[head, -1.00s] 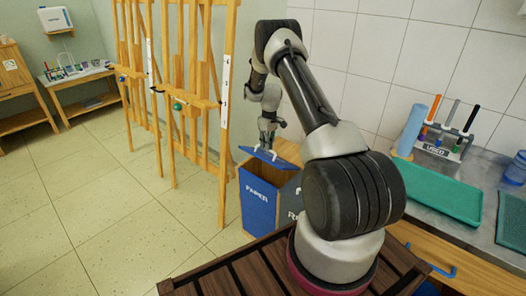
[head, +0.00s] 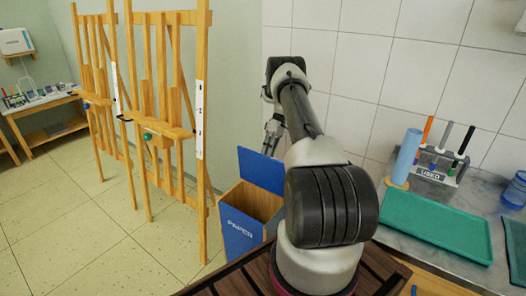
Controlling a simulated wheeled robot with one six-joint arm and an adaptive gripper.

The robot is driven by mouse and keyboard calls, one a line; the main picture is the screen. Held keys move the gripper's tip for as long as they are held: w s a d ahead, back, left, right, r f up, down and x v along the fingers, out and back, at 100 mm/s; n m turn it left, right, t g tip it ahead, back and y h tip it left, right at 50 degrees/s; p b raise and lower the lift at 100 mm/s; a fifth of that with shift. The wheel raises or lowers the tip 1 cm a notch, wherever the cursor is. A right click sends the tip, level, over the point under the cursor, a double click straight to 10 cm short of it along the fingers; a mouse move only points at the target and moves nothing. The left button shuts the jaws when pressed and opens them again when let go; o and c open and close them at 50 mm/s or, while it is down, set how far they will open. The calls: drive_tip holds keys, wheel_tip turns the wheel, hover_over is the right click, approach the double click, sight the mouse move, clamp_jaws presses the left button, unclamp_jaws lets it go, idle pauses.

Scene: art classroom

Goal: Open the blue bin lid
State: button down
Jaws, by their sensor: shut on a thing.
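The blue bin (head: 238,232), marked PAPER, stands on the floor beside the easel, left of my arm. Its blue lid (head: 262,171) is raised steeply at the far side of the opening. The brown inside of the bin shows. My gripper (head: 271,142) is at the raised lid's upper edge, shut on the lid. Its fingertips are partly hidden, so the exact grip point does not show. My arm covers the right side of the bin.
Wooden easels (head: 203,125) stand close at the bin's left. A tiled wall (head: 345,75) is behind. At right a counter holds a green tray (head: 437,224), a blue roll (head: 406,155) and a marker holder (head: 436,174). The floor at left is clear.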

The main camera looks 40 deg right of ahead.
drive_tip(key=shift+d+f, duration=0.25)
drive_tip(key=shift+f, duration=0.35)
drive_tip(key=shift+d+f, duration=0.25)
drive_tip(key=shift+f, duration=0.3)
drive_tip(key=shift+w, duration=0.1)
drive_tip(key=c, duration=1.5)
unclamp_jaws()
drive_tip(key=shift+w+a+f, duration=0.1)
drive_tip(key=shift+w+f, duration=0.05)
drive_tip(key=shift+w, duration=0.1)
wheel_tip(320, 180, up, 10)
drive_tip(key=shift+s+r, duration=0.1)
